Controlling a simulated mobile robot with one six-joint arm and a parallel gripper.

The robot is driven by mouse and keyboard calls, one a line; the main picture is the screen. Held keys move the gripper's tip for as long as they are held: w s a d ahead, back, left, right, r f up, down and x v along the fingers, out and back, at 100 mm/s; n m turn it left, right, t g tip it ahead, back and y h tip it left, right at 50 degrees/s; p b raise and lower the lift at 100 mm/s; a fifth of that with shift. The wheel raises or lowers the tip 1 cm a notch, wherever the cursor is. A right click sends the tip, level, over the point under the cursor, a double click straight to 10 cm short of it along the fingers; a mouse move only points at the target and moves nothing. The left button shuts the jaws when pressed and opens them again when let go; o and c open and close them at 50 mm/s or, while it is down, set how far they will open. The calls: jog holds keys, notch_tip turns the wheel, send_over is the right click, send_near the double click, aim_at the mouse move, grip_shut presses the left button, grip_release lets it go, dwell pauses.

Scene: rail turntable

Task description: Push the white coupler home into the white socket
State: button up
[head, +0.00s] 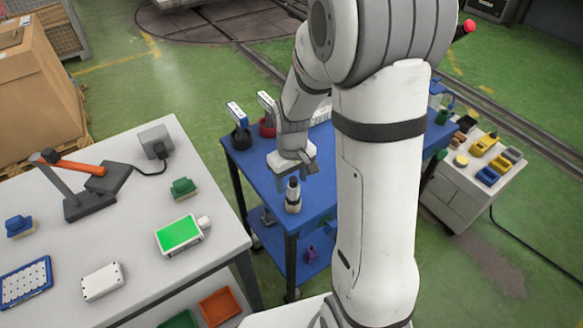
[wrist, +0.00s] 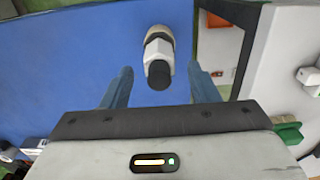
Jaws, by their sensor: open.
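A white coupler-like piece (head: 293,203) with a dark top stands upright near the front edge of the blue table. In the wrist view it shows as a white faceted body (wrist: 158,47) with a black end and a cream ring at its far end. I cannot tell whether that ring is part of it or a socket. My gripper (head: 296,172) is open just above it. In the wrist view the piece lies between and beyond the open fingers (wrist: 161,88), with gaps on both sides and nothing held. I cannot identify the white socket for certain.
The blue table (head: 250,178) holds two upright holders (head: 240,137) at the back left. A pale table (head: 140,210) at left carries a green-screen box (head: 180,235), a green block (head: 183,187) and a grey box (head: 155,141). A white cabinet (head: 462,195) stands at right.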

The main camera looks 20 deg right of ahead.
aim_at(293, 198)
jog(key=shift+f, duration=1.75)
jog(key=shift+c, duration=0.5)
jog(key=c, duration=1.1)
